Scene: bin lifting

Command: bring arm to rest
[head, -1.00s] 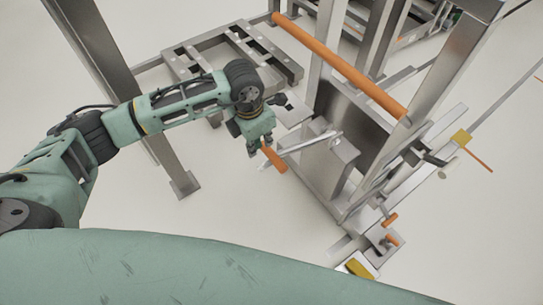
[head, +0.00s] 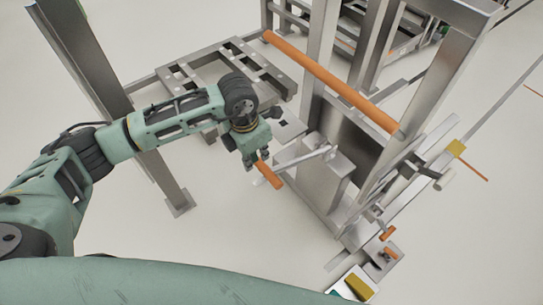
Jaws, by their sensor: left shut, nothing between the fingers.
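My left gripper (head: 255,160) shows in the head view at the end of my green arm, which comes in from the left. Its fingers are shut and point down, close beside the orange grip (head: 269,174) of a metal lever (head: 303,157). Nothing is held between them. From this angle I cannot tell whether the fingers touch the grip. My right gripper is not in view.
A steel lift frame with a long orange bar (head: 330,80) stands to the right of the gripper. A slatted metal platform (head: 215,75) lies behind my arm, and a metal post (head: 150,160) stands beside it.

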